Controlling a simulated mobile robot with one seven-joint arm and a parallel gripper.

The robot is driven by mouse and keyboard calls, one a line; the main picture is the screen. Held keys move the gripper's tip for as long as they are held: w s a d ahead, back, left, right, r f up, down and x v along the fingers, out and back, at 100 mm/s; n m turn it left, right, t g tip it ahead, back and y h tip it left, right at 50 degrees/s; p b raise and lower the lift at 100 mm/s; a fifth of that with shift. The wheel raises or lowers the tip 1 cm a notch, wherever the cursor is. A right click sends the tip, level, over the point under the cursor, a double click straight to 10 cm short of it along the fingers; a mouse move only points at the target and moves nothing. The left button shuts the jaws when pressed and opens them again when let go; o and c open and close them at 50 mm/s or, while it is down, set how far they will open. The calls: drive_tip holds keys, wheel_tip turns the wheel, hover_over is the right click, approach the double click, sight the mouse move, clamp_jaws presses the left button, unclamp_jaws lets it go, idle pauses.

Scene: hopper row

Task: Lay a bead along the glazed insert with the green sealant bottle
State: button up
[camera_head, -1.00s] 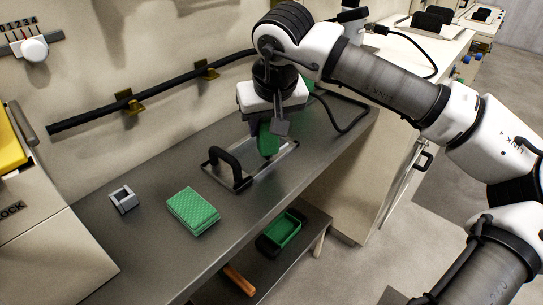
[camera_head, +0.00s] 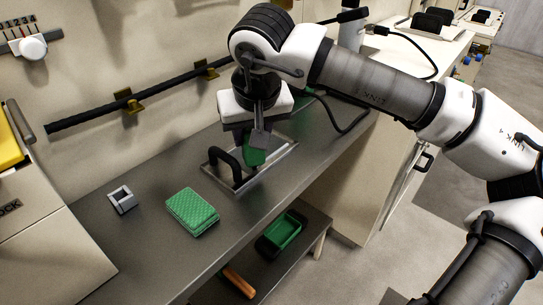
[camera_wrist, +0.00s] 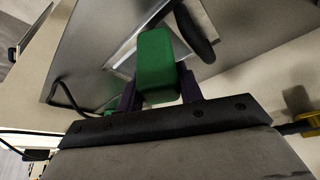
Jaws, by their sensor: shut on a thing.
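The green sealant bottle (camera_head: 254,157) is held in my gripper (camera_head: 257,141), over the glazed insert. It also shows between the fingers in the wrist view (camera_wrist: 155,60). My gripper is shut on it. The glazed insert (camera_head: 283,159) is a pane with a pale metal frame set in the dark grey counter. A black arched handle (camera_head: 220,160) stands at its left end, just left of the bottle. The bottle's tip is hidden, so I cannot tell whether it touches the pane.
A green textured block (camera_head: 192,212) and a small grey square holder (camera_head: 122,200) sit on the counter at left. A green tray (camera_head: 284,232) lies on the shelf below. A black rail (camera_head: 165,90) runs along the wall. A black cable (camera_head: 345,128) lies behind the insert.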

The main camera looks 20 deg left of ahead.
drive_tip(key=shift+r+p, duration=0.8)
drive_tip(key=shift+r, duration=0.15)
wheel_tip(320, 180, up, 4)
drive_tip(key=p, duration=0.3)
drive_tip(key=shift+r, duration=0.1)
